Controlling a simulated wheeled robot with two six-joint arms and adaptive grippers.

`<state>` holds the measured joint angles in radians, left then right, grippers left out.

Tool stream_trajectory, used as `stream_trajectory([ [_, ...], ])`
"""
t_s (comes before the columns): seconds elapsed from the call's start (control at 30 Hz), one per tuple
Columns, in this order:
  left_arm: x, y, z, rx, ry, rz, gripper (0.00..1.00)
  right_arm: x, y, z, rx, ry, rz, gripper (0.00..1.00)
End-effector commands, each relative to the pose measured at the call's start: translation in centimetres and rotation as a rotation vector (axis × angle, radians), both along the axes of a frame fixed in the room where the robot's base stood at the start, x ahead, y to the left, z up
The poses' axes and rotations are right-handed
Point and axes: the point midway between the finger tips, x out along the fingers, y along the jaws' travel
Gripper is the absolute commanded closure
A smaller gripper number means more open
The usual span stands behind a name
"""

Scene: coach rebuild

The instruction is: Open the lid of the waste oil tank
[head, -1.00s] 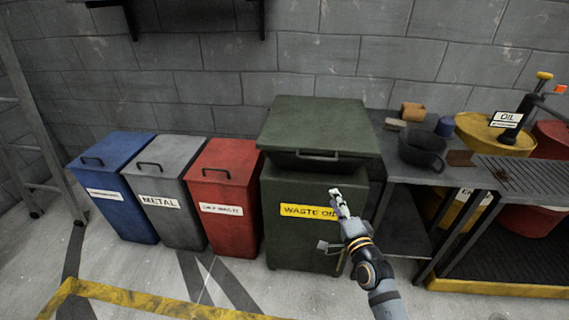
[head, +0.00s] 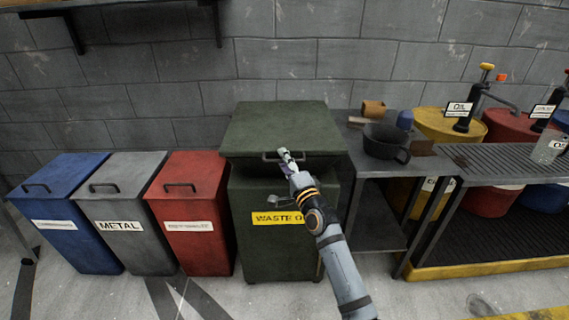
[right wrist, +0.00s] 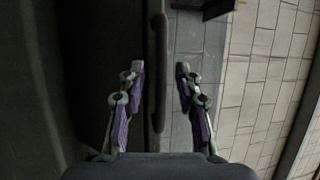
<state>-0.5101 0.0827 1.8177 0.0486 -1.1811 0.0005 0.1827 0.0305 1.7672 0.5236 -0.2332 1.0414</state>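The waste oil tank (head: 262,240) is a dark green box with a yellow "WASTE OIL" label, partly covered by my right arm. Its green lid (head: 280,125) lies across the top and looks shut. A dark bar handle (head: 270,157) runs along the lid's front edge. My right gripper (head: 286,156) is at the handle, over its right part. In the right wrist view the two fingers (right wrist: 157,75) are spread apart with the handle bar (right wrist: 158,40) running between them; I cannot tell whether they touch it. My left gripper is not in view.
Blue (head: 60,215), grey metal (head: 125,225) and red (head: 192,215) bins stand close on the left. A workbench (head: 350,165) with a dark pot (head: 385,142) stands on the right, beside oil drums (head: 440,122). A block wall is behind; the floor in front is open.

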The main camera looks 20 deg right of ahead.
Motion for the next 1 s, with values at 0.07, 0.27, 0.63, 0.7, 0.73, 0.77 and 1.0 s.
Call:
stream_trajectory([
  [0.07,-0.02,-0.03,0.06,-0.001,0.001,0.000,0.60,0.12,0.03,0.03,0.000,0.000,0.000,0.66],
  [0.27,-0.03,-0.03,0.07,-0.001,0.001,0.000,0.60,0.09,0.02,0.04,0.000,0.000,0.000,0.70],
  [0.63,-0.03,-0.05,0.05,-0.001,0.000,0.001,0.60,0.07,0.02,0.00,-0.001,0.001,0.000,1.00],
  [0.7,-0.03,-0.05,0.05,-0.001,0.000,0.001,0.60,0.07,0.02,-0.01,-0.001,0.001,0.000,1.00],
  [0.73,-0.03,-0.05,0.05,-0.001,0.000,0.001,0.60,0.07,0.02,-0.02,-0.001,0.001,0.000,1.00],
  [0.77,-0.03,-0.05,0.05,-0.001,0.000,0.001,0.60,0.07,0.02,-0.02,-0.001,0.001,0.000,1.00],
  [1.0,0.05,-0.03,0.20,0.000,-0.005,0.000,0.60,0.07,0.02,0.12,0.000,0.003,0.000,1.00],
])
